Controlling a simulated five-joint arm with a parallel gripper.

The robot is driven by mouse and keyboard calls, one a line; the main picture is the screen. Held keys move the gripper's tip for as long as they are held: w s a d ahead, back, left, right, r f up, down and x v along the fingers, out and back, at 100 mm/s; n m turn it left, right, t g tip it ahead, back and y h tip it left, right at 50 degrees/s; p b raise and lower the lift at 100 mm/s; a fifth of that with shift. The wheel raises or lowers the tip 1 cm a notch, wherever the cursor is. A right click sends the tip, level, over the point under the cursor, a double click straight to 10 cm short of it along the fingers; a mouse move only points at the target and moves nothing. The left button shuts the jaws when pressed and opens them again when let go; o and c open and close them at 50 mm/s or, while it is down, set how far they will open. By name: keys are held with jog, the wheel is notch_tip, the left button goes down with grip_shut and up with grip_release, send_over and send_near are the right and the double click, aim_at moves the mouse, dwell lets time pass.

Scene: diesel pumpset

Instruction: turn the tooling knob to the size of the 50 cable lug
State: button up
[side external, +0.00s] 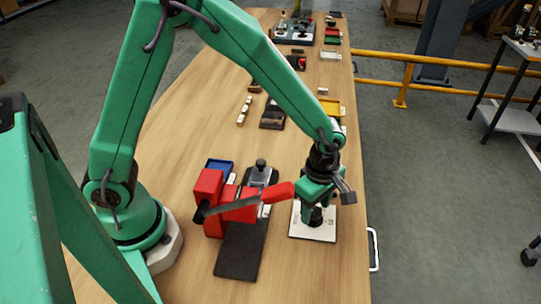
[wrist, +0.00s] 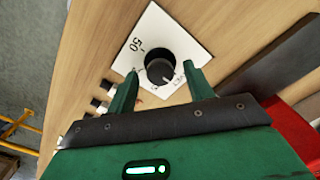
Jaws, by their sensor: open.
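The tooling knob (wrist: 160,62) is round and black on a square white plate (wrist: 150,22). A "50" mark is printed on the plate, up and left of the knob in the wrist view. A pale line on the knob's face seems to point away from the 50, toward my gripper's body. Other marks near the fingers are too small to read. My gripper (wrist: 162,70) is open, with one green finger on each side of the knob; contact cannot be told. In the side view my gripper (side external: 317,204) is low over the plate (side external: 313,233) and mostly hides the knob.
A red lever tool (side external: 208,190) on a dark base (side external: 240,250) stands just left of the plate, its red handle (side external: 279,192) close to my gripper. A blue tray (side external: 219,165) lies behind it. Small dark-and-white pieces (wrist: 95,102) lie beyond the plate. The table's right edge is near.

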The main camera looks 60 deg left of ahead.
jog(key=c, duration=1)
